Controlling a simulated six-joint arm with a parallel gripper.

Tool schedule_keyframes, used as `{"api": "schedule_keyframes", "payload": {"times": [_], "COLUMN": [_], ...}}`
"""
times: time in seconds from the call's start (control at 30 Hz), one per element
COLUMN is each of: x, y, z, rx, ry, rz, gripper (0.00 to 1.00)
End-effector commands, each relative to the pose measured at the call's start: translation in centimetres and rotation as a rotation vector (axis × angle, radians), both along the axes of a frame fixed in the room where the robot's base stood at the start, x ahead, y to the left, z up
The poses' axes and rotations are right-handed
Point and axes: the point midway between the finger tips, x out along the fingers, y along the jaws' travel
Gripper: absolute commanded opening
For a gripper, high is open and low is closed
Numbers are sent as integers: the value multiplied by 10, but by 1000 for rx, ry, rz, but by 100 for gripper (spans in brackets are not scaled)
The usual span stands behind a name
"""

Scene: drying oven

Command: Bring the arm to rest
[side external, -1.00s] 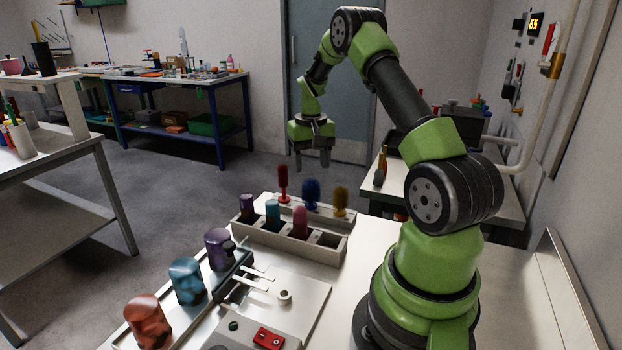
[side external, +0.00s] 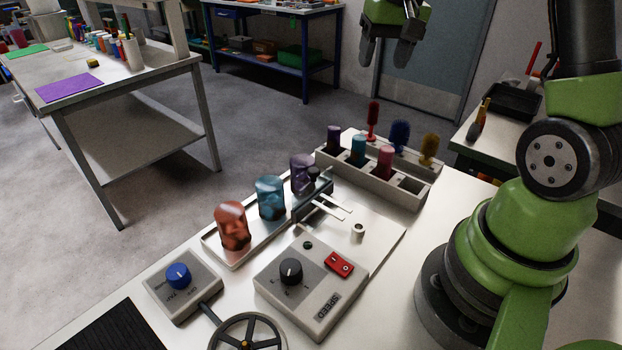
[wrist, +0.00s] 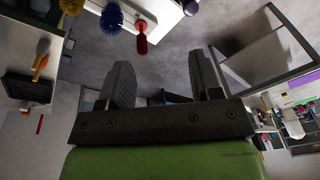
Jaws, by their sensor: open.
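My gripper (side external: 390,50) hangs at the top of the side view, raised beyond the bench with its fingers pointing down. It is open and nothing shows between its fingers. In the wrist view my gripper (wrist: 162,82) has its two dark fingers well apart, with only grey floor and dim furniture behind them. It touches nothing. The upper part of my arm is cut off by the top of the side view.
A rack (side external: 410,195) of vials and brushes stands on the bench below my gripper. A tray (side external: 213,243) holds several coloured jars. A speed control box (side external: 318,308), a blue-knob box (side external: 190,297) and a handwheel (side external: 213,342) are nearer.

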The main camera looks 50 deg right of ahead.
Motion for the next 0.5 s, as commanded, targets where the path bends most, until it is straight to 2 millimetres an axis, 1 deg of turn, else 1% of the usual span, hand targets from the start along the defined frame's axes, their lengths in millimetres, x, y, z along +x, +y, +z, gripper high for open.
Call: {"api": "schedule_keyframes", "payload": {"times": [0.03,0.1,0.17,0.2,0.27,0.33,0.4,0.5], "x": [-4,-14,-24,-33,-47,-66,-85,-111], "y": [23,51,74,89,109,132,151,171], "z": [18,37,50,58,67,75,79,79], "rx": [-9,-12,-13,-11,-7,2,16,39], "ry": [-41,-92,-135,-165,-209,-261,-310,-372], "rz": [33,72,103,125,159,198,236,283], "gripper": [59,59,59,59,59,59,59,59]}}
